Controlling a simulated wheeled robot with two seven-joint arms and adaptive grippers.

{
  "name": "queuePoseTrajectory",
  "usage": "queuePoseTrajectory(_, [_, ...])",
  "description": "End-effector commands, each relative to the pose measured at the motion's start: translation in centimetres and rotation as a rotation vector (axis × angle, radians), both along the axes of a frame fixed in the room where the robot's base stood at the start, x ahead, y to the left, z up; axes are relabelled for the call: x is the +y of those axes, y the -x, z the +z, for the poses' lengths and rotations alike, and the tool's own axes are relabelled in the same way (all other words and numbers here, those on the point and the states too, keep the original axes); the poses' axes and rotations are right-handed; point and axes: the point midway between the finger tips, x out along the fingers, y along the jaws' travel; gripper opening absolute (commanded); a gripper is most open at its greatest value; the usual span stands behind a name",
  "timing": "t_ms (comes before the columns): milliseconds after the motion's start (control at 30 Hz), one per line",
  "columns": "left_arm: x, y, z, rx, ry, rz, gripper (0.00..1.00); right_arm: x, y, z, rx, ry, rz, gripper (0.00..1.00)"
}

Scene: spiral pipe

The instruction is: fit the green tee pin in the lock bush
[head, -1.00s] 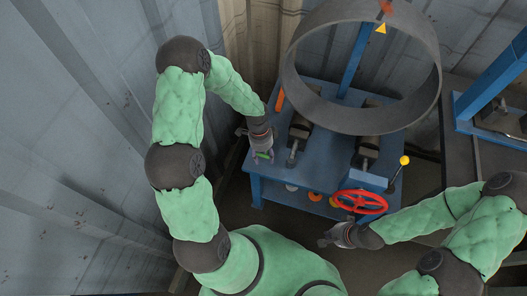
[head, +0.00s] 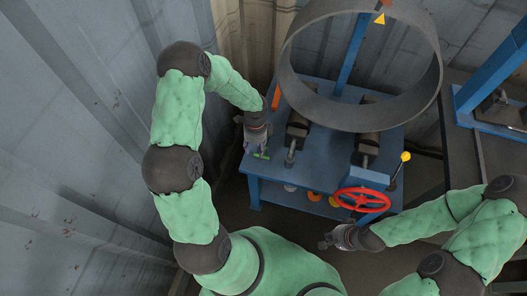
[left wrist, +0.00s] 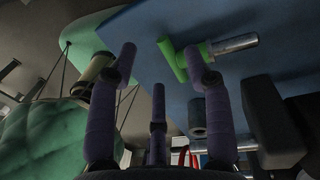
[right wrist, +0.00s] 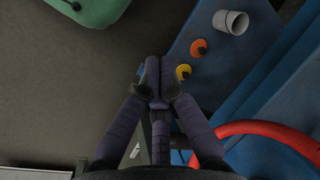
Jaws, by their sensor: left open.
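The green tee pin (head: 262,156) is at the front left corner of the blue bench, just beside my left gripper (head: 252,146).
The blue bench (head: 325,170) carries dark rollers (head: 300,128) and a large grey pipe ring (head: 290,85) above. A red handwheel (head: 362,201) and yellow-knobbed lever (head: 405,157) are at its front right. A corrugated wall (head: 60,150) stands at left.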

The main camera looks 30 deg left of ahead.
Motion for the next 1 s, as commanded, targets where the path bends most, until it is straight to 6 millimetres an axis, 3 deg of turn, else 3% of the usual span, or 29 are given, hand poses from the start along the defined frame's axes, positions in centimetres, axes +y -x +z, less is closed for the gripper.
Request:
queuePoseTrajectory(200, [-0.3, 0.1, -3.4, 0.003, 0.001, -0.001, 0.50, 0.0, 0.0, -2.0, 0.000, 0.000, 0.000, 0.00])
queuePoseTrajectory(500, [-0.3, 0.1, -3.8, 0.001, 0.000, -0.001, 0.50, 0.0, 0.0, -2.0, 0.000, 0.000, 0.000, 0.00])
queuePoseTrajectory(667, [-0.3, 0.1, -3.8, 0.001, 0.000, -0.001, 0.05, 0.0, 0.0, -2.0, 0.000, 0.000, 0.000, 0.00])
queuePoseTrajectory(700, [-0.3, 0.1, -3.8, 0.001, 0.000, -0.001, 0.00, 0.0, 0.0, -2.0, 0.000, 0.000, 0.000, 0.00])
queuePoseTrajectory(1000, [-0.3, 0.1, -3.7, 0.000, 0.000, -0.001, 0.00, 0.0, 0.0, -2.0, 0.000, 0.000, 0.000, 0.00])
